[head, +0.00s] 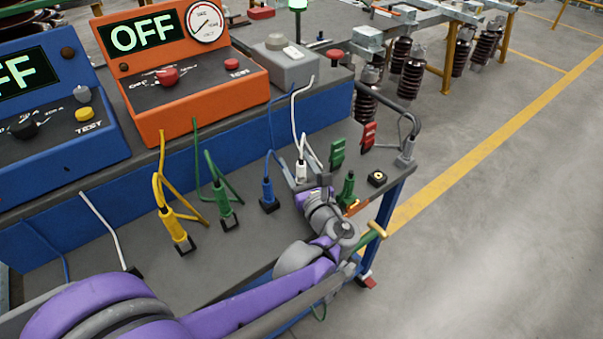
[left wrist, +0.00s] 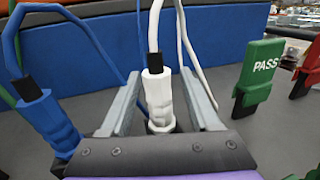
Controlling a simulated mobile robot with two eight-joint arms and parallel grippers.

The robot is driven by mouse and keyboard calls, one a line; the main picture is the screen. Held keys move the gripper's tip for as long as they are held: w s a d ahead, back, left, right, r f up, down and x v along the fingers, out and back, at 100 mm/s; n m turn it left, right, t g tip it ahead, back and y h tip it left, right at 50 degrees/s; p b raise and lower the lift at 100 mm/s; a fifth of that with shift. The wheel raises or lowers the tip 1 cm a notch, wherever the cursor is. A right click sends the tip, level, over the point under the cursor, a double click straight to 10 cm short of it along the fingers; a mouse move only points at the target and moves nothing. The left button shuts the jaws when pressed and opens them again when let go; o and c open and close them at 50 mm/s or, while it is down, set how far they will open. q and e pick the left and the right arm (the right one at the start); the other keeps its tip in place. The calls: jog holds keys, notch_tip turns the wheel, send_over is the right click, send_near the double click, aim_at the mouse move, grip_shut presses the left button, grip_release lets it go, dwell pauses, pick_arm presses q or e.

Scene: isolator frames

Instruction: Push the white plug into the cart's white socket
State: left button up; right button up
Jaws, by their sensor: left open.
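The white plug (head: 301,171) stands upright on the cart's grey top, with a white cable rising from it. It also shows in the left wrist view (left wrist: 158,92), black at its cable end. A pale round rim, likely the white socket (left wrist: 160,127), shows at the plug's foot, mostly hidden. I cannot tell how deep the plug sits. My left gripper (head: 303,180) is open, with its fingers on both sides of the plug. In the left wrist view the gripper (left wrist: 160,80) shows gaps beside the plug. My right gripper is not in view.
Blue (head: 268,194), green (head: 220,199) and yellow (head: 174,228) plugs stand left of the white one. A green PASS tag (left wrist: 258,76) and a red tag (head: 368,134) stand to the right. An orange box (head: 187,80) reading OFF stands behind.

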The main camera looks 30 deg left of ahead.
pick_arm(q)
grip_shut()
jog(key=shift+r, duration=0.1)
dwell(0.3)
notch_tip(320, 180, up, 10)
jog(key=p, duration=0.3)
dwell(0.4)
